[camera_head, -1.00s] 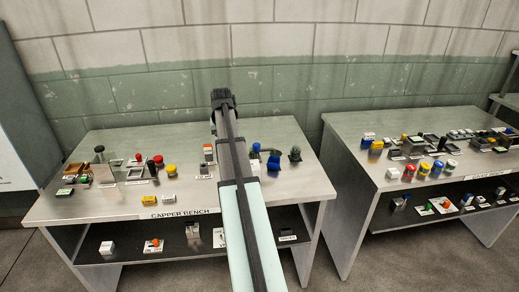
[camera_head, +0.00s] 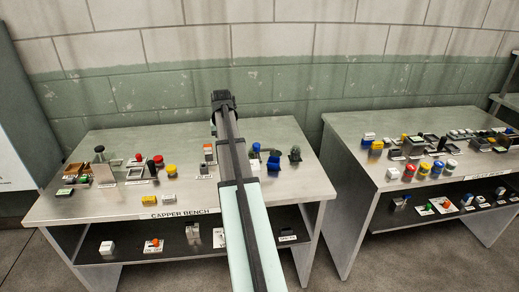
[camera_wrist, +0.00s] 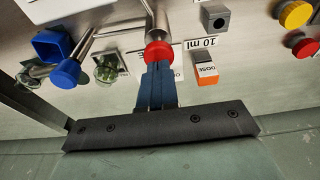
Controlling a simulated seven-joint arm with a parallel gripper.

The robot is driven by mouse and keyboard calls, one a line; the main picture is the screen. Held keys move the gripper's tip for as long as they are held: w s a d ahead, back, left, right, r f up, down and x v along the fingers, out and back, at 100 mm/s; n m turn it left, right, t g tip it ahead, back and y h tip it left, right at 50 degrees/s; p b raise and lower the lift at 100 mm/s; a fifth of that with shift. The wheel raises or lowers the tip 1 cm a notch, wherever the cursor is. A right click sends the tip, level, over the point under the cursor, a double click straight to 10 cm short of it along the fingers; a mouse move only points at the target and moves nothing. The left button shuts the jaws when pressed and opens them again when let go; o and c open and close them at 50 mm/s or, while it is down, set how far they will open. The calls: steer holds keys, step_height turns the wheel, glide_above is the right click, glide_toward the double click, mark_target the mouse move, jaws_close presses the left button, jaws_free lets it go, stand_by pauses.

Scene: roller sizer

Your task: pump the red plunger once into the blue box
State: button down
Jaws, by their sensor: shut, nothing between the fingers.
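The red plunger (camera_wrist: 158,52) is a round red cap on a metal stem in the wrist view. My gripper (camera_wrist: 157,68) is shut and empty, its blue fingertips right at the red cap's edge; I cannot tell whether they touch it. In the head view my arm hides the plunger, and my gripper (camera_head: 222,98) shows as a dark end above the bench's back edge. The blue box (camera_wrist: 47,45) is open and lies left of the plunger in the wrist view. In the head view the blue box (camera_head: 274,163) stands right of my arm.
A blue-capped plunger (camera_wrist: 66,73) with a metal spout stands near the box. A green item in a clear holder (camera_wrist: 110,68) and an orange-and-white DOSE block (camera_wrist: 206,74) flank the red plunger. Yellow and red knobs lie farther away. The bench front (camera_head: 110,208) is mostly clear.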

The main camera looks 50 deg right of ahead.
steer(key=shift+f, duration=1.4)
steer(key=shift+r, duration=1.7)
steer(key=shift+r, duration=2.5)
